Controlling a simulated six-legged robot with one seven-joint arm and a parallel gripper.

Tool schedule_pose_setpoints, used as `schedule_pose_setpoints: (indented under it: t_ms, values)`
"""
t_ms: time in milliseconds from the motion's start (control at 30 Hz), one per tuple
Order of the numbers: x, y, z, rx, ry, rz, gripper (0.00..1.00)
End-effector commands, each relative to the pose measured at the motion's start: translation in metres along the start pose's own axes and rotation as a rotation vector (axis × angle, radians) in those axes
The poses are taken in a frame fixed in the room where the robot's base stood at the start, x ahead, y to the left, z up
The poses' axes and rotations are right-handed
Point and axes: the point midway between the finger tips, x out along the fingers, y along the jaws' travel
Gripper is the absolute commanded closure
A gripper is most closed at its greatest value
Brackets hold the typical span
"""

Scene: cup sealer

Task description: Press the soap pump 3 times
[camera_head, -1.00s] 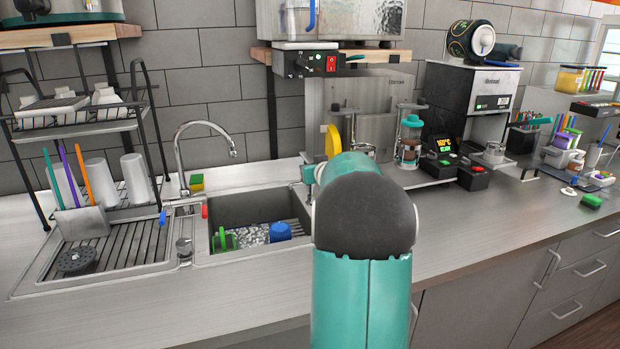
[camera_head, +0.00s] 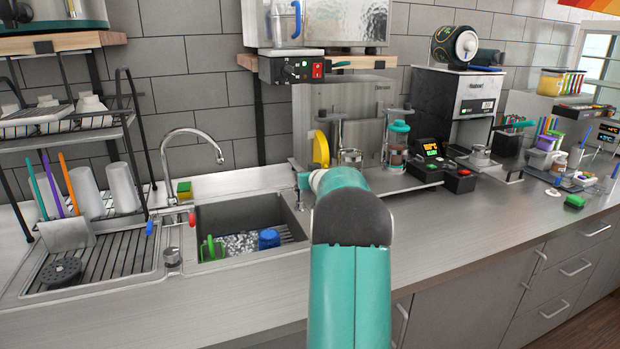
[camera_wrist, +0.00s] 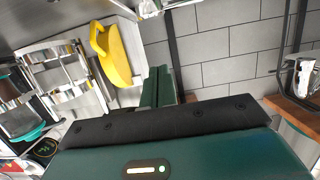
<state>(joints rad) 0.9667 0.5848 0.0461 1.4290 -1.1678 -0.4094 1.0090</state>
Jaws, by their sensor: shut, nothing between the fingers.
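I cannot clearly make out a soap pump in either view. In the head view a small dark upright piece (camera_head: 303,186) shows at the right rim of the sink (camera_head: 222,262), just left of my arm; it is too small and covered to tell if it is the pump. My gripper (camera_wrist: 162,88) shows in the wrist view as two dark green fingers, shut together and empty. They point toward the grey tiled wall, beside a yellow curved object (camera_wrist: 117,58).
A faucet (camera_head: 196,133) arches behind the sink, with a dish rack (camera_head: 60,125) at left. A glass press with a teal lid (camera_head: 398,140) and a coffee machine (camera_head: 458,105) stand at right. A shelf (camera_head: 320,62) overhangs the back. The front counter is clear.

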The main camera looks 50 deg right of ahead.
Motion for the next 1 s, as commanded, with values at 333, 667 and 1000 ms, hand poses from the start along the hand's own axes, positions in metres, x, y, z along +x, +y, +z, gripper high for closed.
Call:
schedule_pose_setpoints:
  t_ms: [333, 667, 1000]
  values:
    - [0.051, 0.000, 0.005, 0.001, -0.002, 0.000, 1.00]
    - [0.058, 0.000, 0.038, 0.001, -0.002, 0.000, 1.00]
    - [0.058, 0.000, 0.039, 0.000, -0.001, 0.000, 1.00]
